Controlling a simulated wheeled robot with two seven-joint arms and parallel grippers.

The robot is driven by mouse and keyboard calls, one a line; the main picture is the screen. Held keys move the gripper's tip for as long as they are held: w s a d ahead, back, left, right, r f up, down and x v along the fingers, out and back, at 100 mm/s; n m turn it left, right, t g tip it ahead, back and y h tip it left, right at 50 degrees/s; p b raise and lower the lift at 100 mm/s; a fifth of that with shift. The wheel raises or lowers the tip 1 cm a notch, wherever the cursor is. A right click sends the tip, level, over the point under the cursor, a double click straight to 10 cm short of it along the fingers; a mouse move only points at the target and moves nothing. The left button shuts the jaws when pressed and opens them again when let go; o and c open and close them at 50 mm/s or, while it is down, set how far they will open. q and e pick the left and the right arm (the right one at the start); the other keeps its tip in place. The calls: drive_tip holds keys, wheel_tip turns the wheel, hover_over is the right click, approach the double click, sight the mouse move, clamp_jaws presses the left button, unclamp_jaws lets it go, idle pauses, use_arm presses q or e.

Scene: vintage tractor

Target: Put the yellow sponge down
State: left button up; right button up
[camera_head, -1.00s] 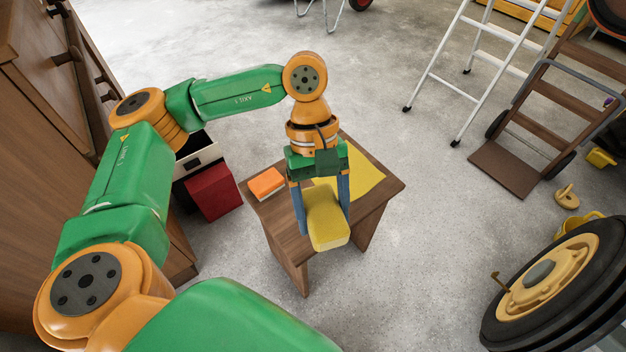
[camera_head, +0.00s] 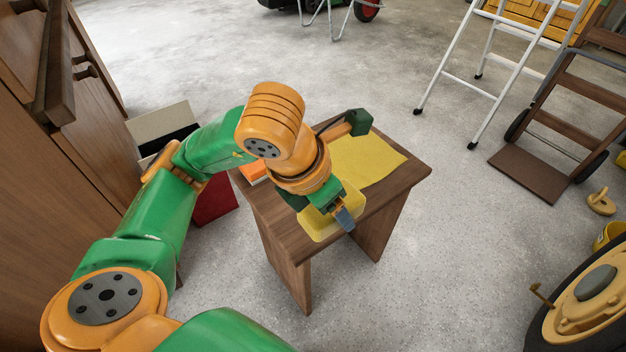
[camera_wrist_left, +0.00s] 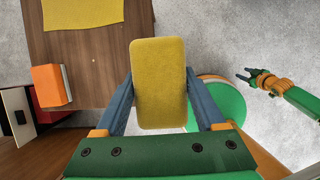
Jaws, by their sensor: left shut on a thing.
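My left gripper (camera_head: 331,209) is shut on the yellow sponge (camera_wrist_left: 158,82). In the left wrist view the sponge is upright between the two blue fingers and overlaps the right edge of the small wooden table (camera_wrist_left: 92,75). In the head view the sponge (camera_head: 318,226) is partly hidden by the gripper, at the front edge of the table (camera_head: 275,222). The gap between sponge and tabletop cannot be judged. My right gripper (camera_wrist_left: 246,75) shows small in the left wrist view, fingers apart and empty, away from the table.
A yellow cloth (camera_head: 365,160) lies on the table's far part. An orange block (camera_wrist_left: 50,86) lies near its left edge. A red box (camera_head: 215,203) and wooden cabinet (camera_head: 60,140) stand left. A ladder (camera_head: 480,75), hand truck (camera_head: 535,170) and wheel (camera_head: 590,300) stand right.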

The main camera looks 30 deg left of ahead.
use_arm(q)
drive_tip(key=w+a+f+b, duration=0.1)
drive_tip(key=a+f, duration=0.1)
drive_tip(key=w+a+f+b, duration=0.1)
drive_tip(key=a+f, duration=0.2)
drive_tip(key=w+a+f+b, duration=0.1)
drive_tip(key=a+f+b, duration=0.1)
drive_tip(key=a, duration=0.1)
drive_tip(key=shift+w+a+f, duration=0.2)
drive_tip(key=f, duration=0.1)
drive_tip(key=f+b, duration=0.1)
drive_tip(key=a+f+b, duration=0.1)
drive_tip(key=shift+w+f, duration=0.3)
drive_tip(key=shift+f, duration=0.25)
use_arm(e)
drive_tip(key=w+a+r, duration=0.3)
drive_tip(key=w+a, duration=0.1)
drive_tip(key=w, duration=0.3)
drive_tip(key=shift+w+r+t+y, duration=0.15)
drive_tip(key=shift+r+t+y, duration=0.1)
drive_tip(key=shift+t+y, duration=0.05)
drive_tip(key=shift+a, duration=0.1)
use_arm(q)
drive_tip(key=o, duration=1.5)
drive_tip(key=shift+c, duration=0.2)
use_arm(e)
drive_tip(key=shift+r, duration=0.15)
drive_tip(key=shift+w, duration=0.1)
